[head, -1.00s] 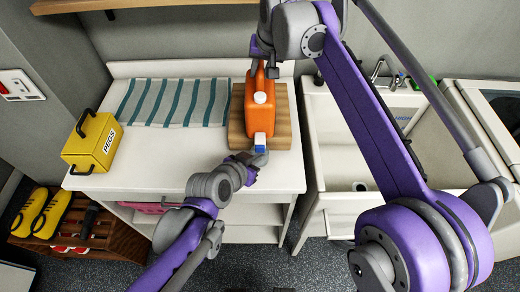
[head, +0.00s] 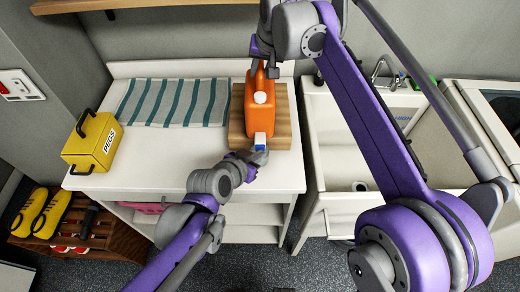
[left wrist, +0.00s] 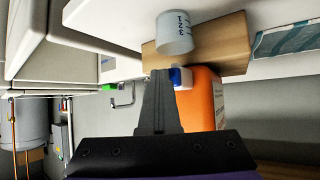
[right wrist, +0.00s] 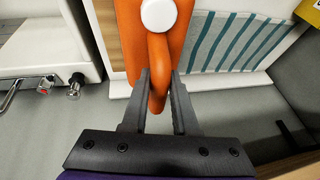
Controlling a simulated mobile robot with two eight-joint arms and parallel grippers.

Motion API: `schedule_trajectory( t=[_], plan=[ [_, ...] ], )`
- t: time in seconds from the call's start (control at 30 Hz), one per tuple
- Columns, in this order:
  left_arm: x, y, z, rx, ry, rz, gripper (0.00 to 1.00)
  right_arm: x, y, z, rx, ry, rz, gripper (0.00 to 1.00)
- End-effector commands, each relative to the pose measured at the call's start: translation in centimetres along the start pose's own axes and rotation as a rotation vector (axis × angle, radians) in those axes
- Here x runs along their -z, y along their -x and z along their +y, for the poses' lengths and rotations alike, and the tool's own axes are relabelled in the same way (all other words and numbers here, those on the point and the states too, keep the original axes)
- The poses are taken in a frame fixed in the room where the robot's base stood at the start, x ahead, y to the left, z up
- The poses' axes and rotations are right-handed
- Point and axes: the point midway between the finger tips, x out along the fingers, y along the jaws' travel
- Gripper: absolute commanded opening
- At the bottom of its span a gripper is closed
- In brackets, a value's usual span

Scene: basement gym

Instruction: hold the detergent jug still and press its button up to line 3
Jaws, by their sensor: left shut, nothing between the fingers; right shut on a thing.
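The orange detergent jug (head: 258,118) lies on a wooden board (head: 283,130) on the white counter, its white cap (head: 260,98) facing up. My right gripper (right wrist: 160,82) is shut on the jug's handle (right wrist: 158,52) at the back end. At the front, a white spout carries a blue button (head: 260,147), also in the left wrist view (left wrist: 181,78). My left gripper (left wrist: 160,73) is shut and empty, its tips right by the button; contact cannot be told. A grey measuring cup (left wrist: 175,33) marked with lines shows beyond the tips, upside down in that view; its liquid level is unclear.
A striped towel (head: 172,102) lies left of the board and a yellow pegs box (head: 90,143) at the counter's left. A sink (head: 345,160) stands to the right, partly behind my right arm.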

Motion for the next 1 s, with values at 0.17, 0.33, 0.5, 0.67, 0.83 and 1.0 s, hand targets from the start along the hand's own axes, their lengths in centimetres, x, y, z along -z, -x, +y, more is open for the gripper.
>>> schedule_trajectory(
  t=[0.17,0.33,0.5,0.67,0.83,1.0],
  plan=[
    [0.2,-0.2,-0.2,0.001,0.0,0.001,0.0,-0.1,0.1,-0.1,0.001,-0.001,-0.002,0.0],
    [0.3,-0.3,-0.2,0.001,0.0,0.002,0.0,-0.1,0.1,-0.1,0.001,-0.001,-0.003,0.0],
    [0.3,-0.3,-0.2,0.002,0.0,0.002,0.0,-0.1,0.1,-0.1,0.001,-0.001,-0.004,0.0],
    [0.2,-0.1,-0.2,0.002,0.0,0.003,0.0,-0.1,0.1,-0.1,0.001,-0.001,-0.004,0.0],
    [-0.2,0.4,0.3,0.001,0.001,0.003,0.0,-0.1,0.1,-0.1,0.001,-0.001,-0.004,0.0],
    [-0.7,1.1,0.8,0.0,-0.001,0.002,0.0,-0.1,0.1,-0.1,0.001,-0.001,-0.002,0.0]
  ],
)
